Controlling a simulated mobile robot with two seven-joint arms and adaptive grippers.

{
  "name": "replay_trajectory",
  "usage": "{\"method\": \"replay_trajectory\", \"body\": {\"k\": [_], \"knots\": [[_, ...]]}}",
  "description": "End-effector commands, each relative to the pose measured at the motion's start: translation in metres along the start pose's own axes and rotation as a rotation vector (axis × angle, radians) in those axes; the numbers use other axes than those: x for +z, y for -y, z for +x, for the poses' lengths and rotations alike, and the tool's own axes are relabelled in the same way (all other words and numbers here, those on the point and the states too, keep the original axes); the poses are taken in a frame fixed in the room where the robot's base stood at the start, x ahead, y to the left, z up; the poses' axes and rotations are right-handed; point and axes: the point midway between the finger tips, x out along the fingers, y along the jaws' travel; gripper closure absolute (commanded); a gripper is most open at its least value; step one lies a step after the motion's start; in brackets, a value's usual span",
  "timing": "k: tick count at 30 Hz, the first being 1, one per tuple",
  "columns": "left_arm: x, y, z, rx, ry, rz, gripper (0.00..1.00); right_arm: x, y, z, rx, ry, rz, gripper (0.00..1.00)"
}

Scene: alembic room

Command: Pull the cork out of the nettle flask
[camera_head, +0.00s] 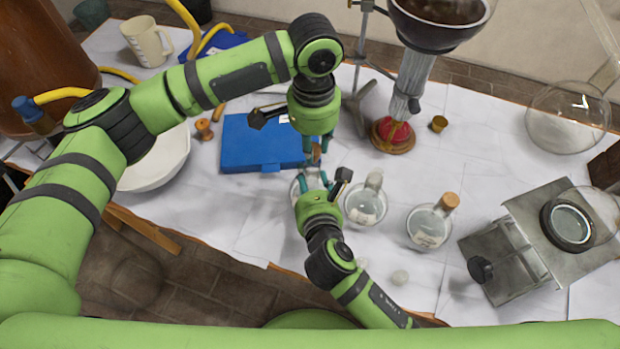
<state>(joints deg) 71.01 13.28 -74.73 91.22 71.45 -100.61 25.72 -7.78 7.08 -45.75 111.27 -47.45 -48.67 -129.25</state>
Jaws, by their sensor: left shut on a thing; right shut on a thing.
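Three small round glass flasks stand in a row near the table's front. The leftmost flask (297,187) is mostly hidden by my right gripper (312,178), which comes up from below and is shut on its neck. My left gripper (316,145) is just above, pointing down, shut on a brown cork (316,156) at that flask's top. Whether the cork is still seated in the neck is hidden by the fingers. The middle flask (366,206) shows no cork. The right flask (430,225) has a cork (448,202). No label can be read, so which is the nettle flask is unclear.
A blue case (255,145) lies left of the grippers, a white bowl (155,165) further left. A metal device (510,250) stands at right. The cloth between is fairly clear.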

Motion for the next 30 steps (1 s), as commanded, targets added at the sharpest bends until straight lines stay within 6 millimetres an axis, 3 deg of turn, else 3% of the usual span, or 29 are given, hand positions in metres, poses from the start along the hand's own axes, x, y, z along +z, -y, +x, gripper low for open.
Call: {"method": "replay_trajectory", "body": {"k": [5,6,7,20,23,30], "knots": [[0.0,0.0,0.0,0.0,-0.001,0.0,1.0,-0.003,0.0,0.0,0.0,-0.007,0.001,1.0],[0.0,0.0,0.0,0.0,-0.001,0.0,1.0,-0.001,0.0,0.0,0.001,-0.003,0.002,0.37],[0.0,0.0,0.0,0.0,-0.001,0.0,1.0,-0.001,0.0,0.0,0.001,-0.003,0.002,0.25],[0.0,0.0,0.0,0.0,-0.001,0.0,1.0,-0.003,0.0,-0.004,0.0,-0.006,-0.001,0.25],[0.0,0.0,0.0,0.0,-0.001,0.0,1.0,-0.002,0.0,-0.016,0.001,-0.004,0.0,0.25],[0.0,0.0,0.0,0.0,-0.001,0.0,1.0,-0.002,-0.001,-0.067,0.003,-0.005,0.001,0.25]]}}
